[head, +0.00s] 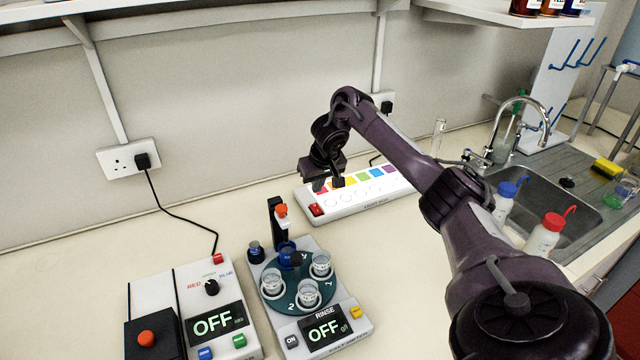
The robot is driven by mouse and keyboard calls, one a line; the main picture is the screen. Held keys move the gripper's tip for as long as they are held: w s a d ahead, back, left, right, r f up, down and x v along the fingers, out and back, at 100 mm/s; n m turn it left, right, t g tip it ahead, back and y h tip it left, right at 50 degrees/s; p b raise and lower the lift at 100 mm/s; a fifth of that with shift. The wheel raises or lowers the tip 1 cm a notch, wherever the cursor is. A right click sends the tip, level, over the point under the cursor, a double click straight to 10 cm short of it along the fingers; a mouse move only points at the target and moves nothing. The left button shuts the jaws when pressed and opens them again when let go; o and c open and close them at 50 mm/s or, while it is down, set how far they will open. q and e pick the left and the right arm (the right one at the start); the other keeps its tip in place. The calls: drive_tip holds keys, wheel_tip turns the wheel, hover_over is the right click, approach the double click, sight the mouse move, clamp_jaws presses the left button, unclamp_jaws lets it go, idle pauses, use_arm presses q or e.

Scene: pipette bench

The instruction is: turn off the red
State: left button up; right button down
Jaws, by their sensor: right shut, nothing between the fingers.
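A long white panel (345,208) lies near the wall, with a row of coloured squares along its back and round outlines in front of them. My right gripper (328,186) is shut and empty, pointing down over the left part of the panel, just behind the switch. It partly hides the red and orange squares at that end. Whether the fingertips touch the panel I cannot tell. My left gripper is not in view.
Left of the panel stand a rinse device (352,326) with a turntable of beakers, and a white control box (150,291); both displays read OFF. A sink (560,190) with wash bottles is at the right. The bench at far left is clear.

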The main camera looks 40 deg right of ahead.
drive_tip(key=p, duration=0.2)
hover_over(317, 210)
drive_tip(key=x, duration=0.4)
drive_tip(key=shift+s+a+f, duration=0.1)
drive_tip(key=shift+s+f, duration=0.2)
drive_tip(key=shift+w+f, duration=0.1)
drive_tip(key=shift+f, duration=0.8)
drive_tip(key=shift+p, duration=0.4)
drive_tip(key=shift+f, duration=0.15)
drive_tip(key=shift+s+a+p, duration=0.15)
drive_tip(key=shift+s+p, duration=0.35)
drive_tip(key=shift+p, duration=0.2)
drive_tip(key=shift+s+a+f+p, duration=0.1)
drive_tip(key=shift+s+p, duration=0.2)
drive_tip(key=shift+p, duration=0.05)
